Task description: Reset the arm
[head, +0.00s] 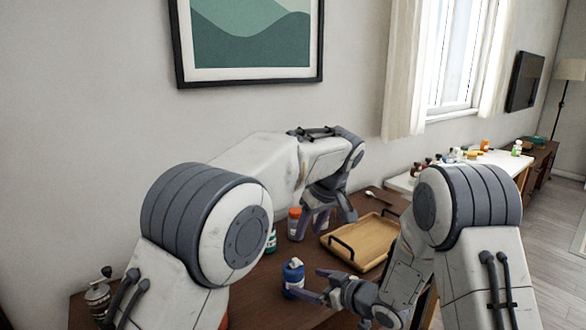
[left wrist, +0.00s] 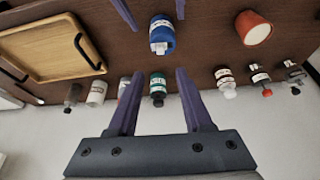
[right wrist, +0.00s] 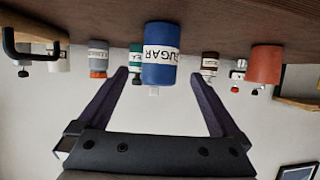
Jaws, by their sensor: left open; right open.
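My left gripper (head: 328,215) is open and empty above the back of the brown table. In the left wrist view a green-labelled bottle (left wrist: 157,86) shows between its fingers (left wrist: 157,75); I cannot tell the distance. My right gripper (head: 315,285) is open low over the table, its fingers pointing at a blue jar (head: 292,278). In the right wrist view the jar (right wrist: 160,62), labelled SUGAR, appears between and just beyond the open fingertips (right wrist: 160,75). It stands on the table and is not gripped.
A wooden tray (head: 360,241) with black handles lies right of the left gripper. An orange-topped jar (head: 294,222) stands beside that gripper. Several small bottles line the wall side. A red-brown cup (left wrist: 254,28) and a grinder (head: 98,292) are at the left.

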